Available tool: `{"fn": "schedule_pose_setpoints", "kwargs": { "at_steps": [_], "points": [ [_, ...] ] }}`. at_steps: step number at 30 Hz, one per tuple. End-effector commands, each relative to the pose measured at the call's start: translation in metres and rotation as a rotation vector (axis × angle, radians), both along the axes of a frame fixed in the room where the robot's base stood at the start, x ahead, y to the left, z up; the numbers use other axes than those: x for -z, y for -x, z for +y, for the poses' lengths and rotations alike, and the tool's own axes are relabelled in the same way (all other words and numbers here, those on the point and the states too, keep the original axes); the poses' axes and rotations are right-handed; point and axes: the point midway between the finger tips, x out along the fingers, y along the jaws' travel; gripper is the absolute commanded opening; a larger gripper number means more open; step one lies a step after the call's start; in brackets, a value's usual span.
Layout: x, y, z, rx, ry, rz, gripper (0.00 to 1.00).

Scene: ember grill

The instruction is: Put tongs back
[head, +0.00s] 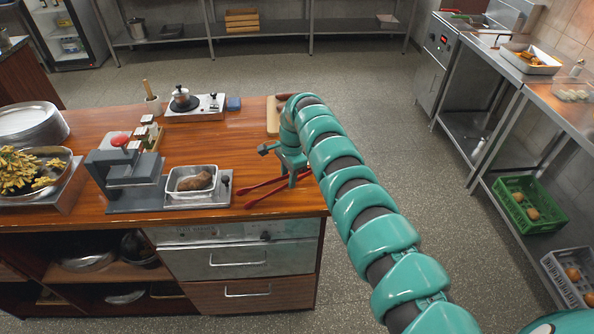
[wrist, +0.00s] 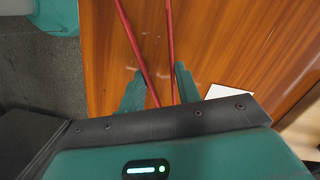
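The red tongs (head: 264,189) lie on the wooden counter, near its front right edge, with two thin arms spread apart. In the wrist view the tongs (wrist: 169,45) run from the top edge down between my fingers. My gripper (wrist: 160,72) is open, with one teal finger on each side of the tongs. The fingers are close to the red arms; whether they touch cannot be told. In the head view my gripper (head: 291,178) is low over the tongs and hides part of them.
Left of the tongs stand a scale with a metal tray (head: 192,182) and a grey device (head: 130,180). A wooden board (head: 272,116) lies behind, partly hidden by my arm. A white flat thing (wrist: 230,92) is right of my fingers. The floor right of the counter is clear.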

Motion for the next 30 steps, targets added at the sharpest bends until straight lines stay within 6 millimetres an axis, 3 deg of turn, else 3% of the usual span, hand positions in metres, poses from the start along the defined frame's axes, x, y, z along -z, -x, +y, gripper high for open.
{"fn": "schedule_pose_setpoints", "kwargs": {
  "at_steps": [11,15,30],
  "points": [
    [0.007,0.002,0.005,0.000,0.000,0.000,0.30],
    [0.006,0.002,0.004,0.000,0.000,0.000,0.55],
    [-0.005,0.000,0.004,-0.001,-0.001,-0.002,0.55]
  ]
}}
